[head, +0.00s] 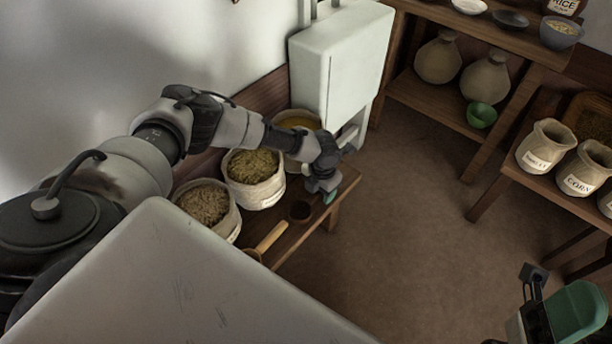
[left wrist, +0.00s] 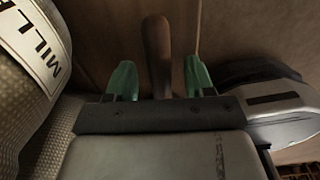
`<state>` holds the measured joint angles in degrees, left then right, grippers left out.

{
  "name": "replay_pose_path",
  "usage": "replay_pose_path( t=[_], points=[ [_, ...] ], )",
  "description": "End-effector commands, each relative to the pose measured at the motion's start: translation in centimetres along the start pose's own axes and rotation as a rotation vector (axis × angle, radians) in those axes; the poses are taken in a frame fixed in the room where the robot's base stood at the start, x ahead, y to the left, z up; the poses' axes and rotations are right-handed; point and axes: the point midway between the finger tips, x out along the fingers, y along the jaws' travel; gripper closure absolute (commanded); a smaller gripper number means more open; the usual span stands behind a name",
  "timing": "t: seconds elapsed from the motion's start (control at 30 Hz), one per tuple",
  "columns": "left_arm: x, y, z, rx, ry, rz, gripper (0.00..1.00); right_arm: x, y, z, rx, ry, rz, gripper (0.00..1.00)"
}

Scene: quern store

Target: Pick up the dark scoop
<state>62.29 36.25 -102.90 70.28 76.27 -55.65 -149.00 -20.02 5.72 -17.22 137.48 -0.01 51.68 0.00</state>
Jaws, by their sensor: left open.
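The dark scoop (head: 300,211) lies on the low wooden bench, near its front end; in the head view its small dark bowl shows beside my left gripper (head: 327,190). In the left wrist view a dark brown handle (left wrist: 157,48), which looks like this scoop's, stands between the two green fingertips (left wrist: 157,82). The fingers are open, with a gap on each side of the handle. My right gripper (head: 572,308) shows only partly at the bottom right of the head view, away from the bench, and its opening is unclear.
A lighter wooden scoop (head: 268,241) lies on the bench (head: 283,245). Several grain sacks stand behind, including one of green-brown grain (head: 255,182); a sack labelled MILLET (left wrist: 25,50) is close at left in the wrist view. A pale cabinet (head: 335,65) stands beyond.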

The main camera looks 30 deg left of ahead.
Motion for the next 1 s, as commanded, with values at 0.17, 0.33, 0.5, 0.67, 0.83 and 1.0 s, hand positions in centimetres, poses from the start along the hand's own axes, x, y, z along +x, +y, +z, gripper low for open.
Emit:
replay_pose_path(
  t=[0.17, 0.33, 0.5, 0.67, 0.83, 1.0],
  points=[
    [0.0, 0.0, 0.0, 0.001, -0.001, -0.001, 0.47, 0.0, 0.0, 0.0, 0.000, -0.001, 0.000, 0.40],
    [0.0, 0.0, 0.0, 0.001, -0.001, -0.001, 0.64, 0.0, 0.0, 0.0, 0.000, -0.001, 0.000, 0.40],
    [0.0, 0.0, 0.0, 0.001, -0.001, 0.000, 0.90, 0.0, 0.0, 0.0, 0.000, -0.002, 0.000, 0.40],
    [0.0, 0.0, 0.0, 0.001, -0.001, 0.000, 1.00, 0.0, 0.0, 0.0, 0.000, -0.002, 0.000, 0.40],
    [-0.1, 0.0, 0.0, 0.001, -0.001, 0.000, 1.00, 0.1, 0.0, 0.0, 0.000, -0.002, 0.000, 0.40],
    [-1.1, 0.0, 0.0, 0.000, -0.001, -0.001, 1.00, 0.7, 0.0, -0.1, 0.000, -0.002, 0.000, 0.40]
  ],
)
